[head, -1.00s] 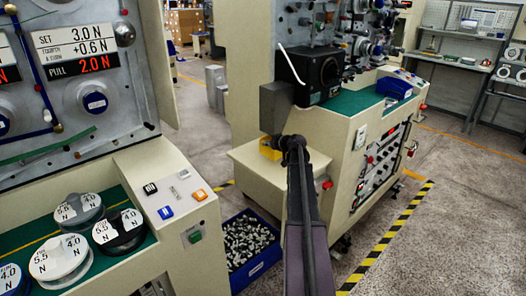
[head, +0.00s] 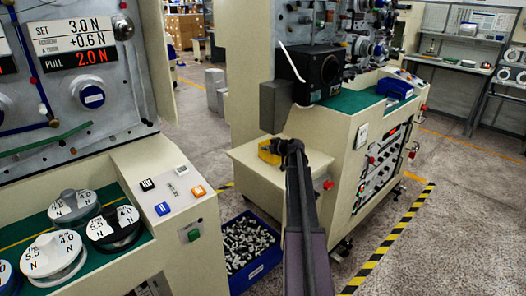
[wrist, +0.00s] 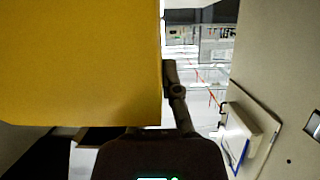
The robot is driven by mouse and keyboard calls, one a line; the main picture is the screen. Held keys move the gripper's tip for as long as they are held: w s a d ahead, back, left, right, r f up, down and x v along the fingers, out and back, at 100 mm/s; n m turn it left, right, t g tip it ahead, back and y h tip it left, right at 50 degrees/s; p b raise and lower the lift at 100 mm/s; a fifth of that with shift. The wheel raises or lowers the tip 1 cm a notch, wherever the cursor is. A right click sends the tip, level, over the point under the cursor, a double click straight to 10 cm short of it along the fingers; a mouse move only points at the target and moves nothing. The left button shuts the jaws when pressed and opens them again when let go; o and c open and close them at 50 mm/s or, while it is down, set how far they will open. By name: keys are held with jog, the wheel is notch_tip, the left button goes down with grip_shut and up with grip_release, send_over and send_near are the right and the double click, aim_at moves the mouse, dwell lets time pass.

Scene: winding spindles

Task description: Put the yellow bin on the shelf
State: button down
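The yellow bin (head: 268,152) shows small in the head view, just left of my gripper (head: 292,149), above the low beige ledge of the middle machine. In the wrist view the yellow bin (wrist: 80,65) fills the upper left, close to the camera. One finger of my gripper (wrist: 168,85) presses against its right edge; the other finger is hidden behind it. The gripper looks shut on the bin's wall. A grey shelf rack (head: 462,62) stands at the back right, with another at the right edge.
A grey block and black box (head: 310,75) overhang just above the bin. A blue crate of small parts (head: 247,244) is on the floor beside the ledge. A machine with weights (head: 180,215) is close on the left. Open floor (head: 455,225) lies right of the striped line.

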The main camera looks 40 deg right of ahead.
jog(key=shift+f, duration=0.2)
jog(key=c, duration=0.8)
grip_release()
jog(key=shift+r, duration=0.1)
jog(key=shift+r, duration=0.1)
jog(key=shift+s+r, duration=0.15)
jog(key=p+v, duration=0.4)
jog(key=v, duration=0.7)
jog(key=shift+s+p, duration=0.3)
jog(key=shift+s, duration=0.05)
